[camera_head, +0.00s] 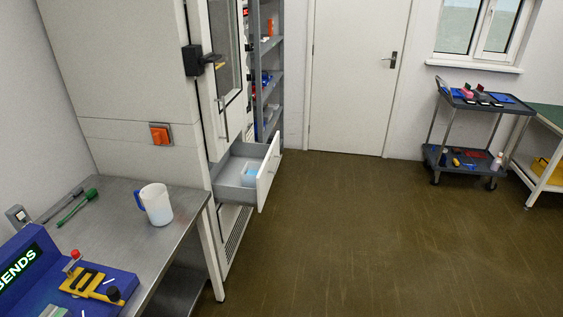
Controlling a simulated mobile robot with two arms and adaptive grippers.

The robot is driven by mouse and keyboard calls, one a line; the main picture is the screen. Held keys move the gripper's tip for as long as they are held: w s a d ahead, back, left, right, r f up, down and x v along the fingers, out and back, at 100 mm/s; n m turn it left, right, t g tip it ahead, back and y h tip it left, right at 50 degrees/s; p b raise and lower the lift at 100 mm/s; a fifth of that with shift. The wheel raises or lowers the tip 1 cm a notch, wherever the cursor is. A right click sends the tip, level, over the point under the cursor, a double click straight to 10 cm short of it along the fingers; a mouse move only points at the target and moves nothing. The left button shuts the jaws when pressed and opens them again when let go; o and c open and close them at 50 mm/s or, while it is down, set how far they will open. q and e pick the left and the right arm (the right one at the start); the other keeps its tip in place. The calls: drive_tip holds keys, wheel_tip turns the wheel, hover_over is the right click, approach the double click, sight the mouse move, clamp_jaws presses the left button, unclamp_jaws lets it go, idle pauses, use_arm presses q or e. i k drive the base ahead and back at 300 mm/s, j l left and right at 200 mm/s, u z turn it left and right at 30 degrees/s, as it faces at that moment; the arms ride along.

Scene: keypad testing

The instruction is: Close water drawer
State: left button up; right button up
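The water drawer (269,176) is pulled out from the front of the tall white cabinet (120,70). Its white front panel stands away from the cabinet, and its grey inside shows. Light blue water or a light blue container (250,173) is inside the drawer. Neither of my grippers is in view.
A metal table (125,222) at the lower left holds a jug (158,206) with a blue handle, green-handled tools (77,207) and a blue fixture (60,277). A cart (462,160) stands at the far right. The brown floor (370,240) before the drawer is clear.

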sight(244, 175)
drive_tip(key=i+l, duration=0.9)
drive_tip(key=l, duration=0.15)
drive_tip(key=i+j+u, duration=0.05)
